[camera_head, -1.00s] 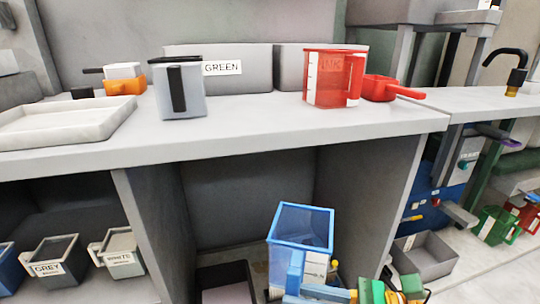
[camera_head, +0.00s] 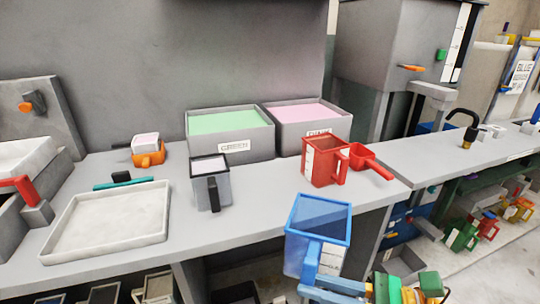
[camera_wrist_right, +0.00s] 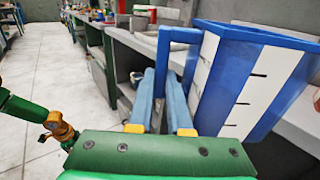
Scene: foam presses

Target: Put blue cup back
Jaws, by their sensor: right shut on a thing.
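The blue cup (camera_head: 318,222) is a square, translucent measuring jug with a white scale strip. It is upright and looks empty, in front of the counter's front edge. My right gripper (camera_head: 330,284) is shut on its handle. In the right wrist view the blue cup (camera_wrist_right: 255,75) fills the right side, and the light blue fingers of my right gripper (camera_wrist_right: 165,98) are closed at the handle (camera_wrist_right: 172,42). My left gripper is not in view.
The counter (camera_head: 255,195) carries a white tray (camera_head: 105,222), a grey cup (camera_head: 210,184), a red cup (camera_head: 322,165), a red scoop (camera_head: 368,160) and an orange scoop (camera_head: 148,158). Bins of green (camera_head: 228,124) and pink powder (camera_head: 302,112) stand behind. Counter space shows between the grey and red cups.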

